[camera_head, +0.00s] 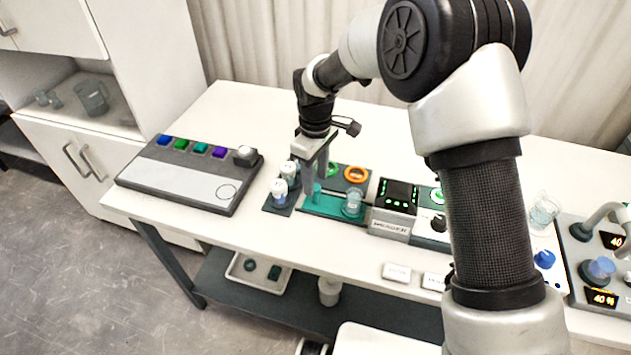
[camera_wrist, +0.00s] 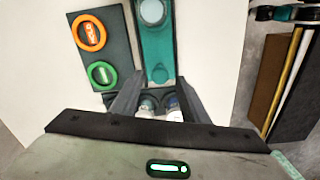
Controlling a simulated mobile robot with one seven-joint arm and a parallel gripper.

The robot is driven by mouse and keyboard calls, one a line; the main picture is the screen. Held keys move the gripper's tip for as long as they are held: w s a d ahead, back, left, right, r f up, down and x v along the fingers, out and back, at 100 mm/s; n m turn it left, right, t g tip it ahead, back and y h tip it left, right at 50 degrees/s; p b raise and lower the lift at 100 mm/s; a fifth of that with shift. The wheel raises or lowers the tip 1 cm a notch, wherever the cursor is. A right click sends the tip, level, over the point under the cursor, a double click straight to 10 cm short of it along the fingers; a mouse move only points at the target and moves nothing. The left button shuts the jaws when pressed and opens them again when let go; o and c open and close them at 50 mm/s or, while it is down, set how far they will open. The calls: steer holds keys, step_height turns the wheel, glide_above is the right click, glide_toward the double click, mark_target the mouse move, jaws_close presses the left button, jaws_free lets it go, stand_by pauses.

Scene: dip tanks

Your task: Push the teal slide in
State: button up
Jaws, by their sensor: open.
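The teal slide (camera_head: 325,207) lies on the table in the middle of the head view, with a small clear beaker (camera_head: 352,204) on its right end. Its teal upright knob (camera_head: 317,193) stands at the left end. In the wrist view the slide (camera_wrist: 160,42) runs up from between my fingers, with the beaker (camera_wrist: 152,12) at its far end and the round knob (camera_wrist: 159,74) near the fingertips. My gripper (camera_head: 314,187) is open and points down at the knob end; it also shows in the wrist view (camera_wrist: 159,88). I cannot tell whether a finger touches the knob.
White-capped vials (camera_head: 283,180) stand on a dark plate just left of the slide. A dark plate with an orange ring (camera_head: 356,174) and a green ring lies behind. A box with green lights (camera_head: 397,196) stands right. A button panel (camera_head: 188,172) lies further left.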

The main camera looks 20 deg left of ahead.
mark_target(357, 191)
steer(key=shift+f, duration=0.95)
jaws_close()
steer(key=d, duration=1)
steer(key=shift+d, duration=0.25)
jaws_free()
steer(key=shift+d, duration=0.1)
